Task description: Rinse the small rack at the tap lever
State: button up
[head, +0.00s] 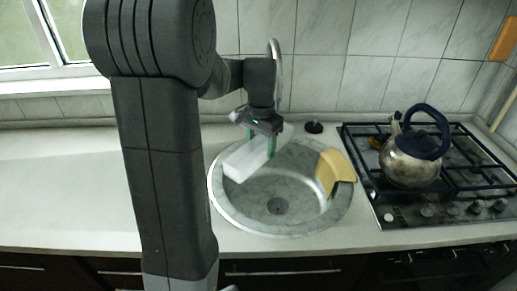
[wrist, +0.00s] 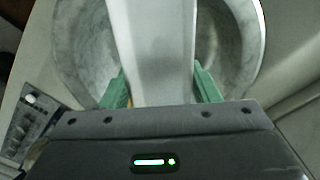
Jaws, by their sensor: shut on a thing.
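My gripper (head: 261,143) is shut on a plain white, long block-like thing, which I take to be the small rack (head: 240,163). It is held tilted over the left back part of the round sink (head: 216,200). In the wrist view, the rack (wrist: 158,50) runs away from me between the green fingers (wrist: 158,92), with the sink basin below it. The curved metal tap spout (head: 275,48) rises behind my gripper. The tap's base and lever are hidden by my arm and gripper. I see no water running.
A yellow thing (head: 329,168) leans in the right side of the sink. A small black plug-like disc (head: 313,127) lies behind the sink. A kettle (head: 410,165) stands on the gas hob (head: 372,190) at right. The counter at far left (head: 60,180) is clear.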

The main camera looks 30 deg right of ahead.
aim_at(237, 165)
jog(key=shift+a, duration=0.1)
jog(key=shift+s+a+b, duration=0.15)
jog(key=shift+s+a, duration=0.1)
jog(key=shift+a, duration=1.7)
jog(key=shift+s+a+b, duration=0.15)
jog(key=shift+s+a, duration=0.05)
jog(key=shift+a, duration=1.75)
jog(key=shift+s+a+r+p, duration=0.15)
jog(key=shift+a+r+p, duration=1.15)
jog(key=shift+a+r, duration=0.4)
jog(key=shift+s+a+r+p, duration=0.1)
jog(key=shift+a+r+p, duration=0.2)
jog(key=shift+a, duration=0.5)
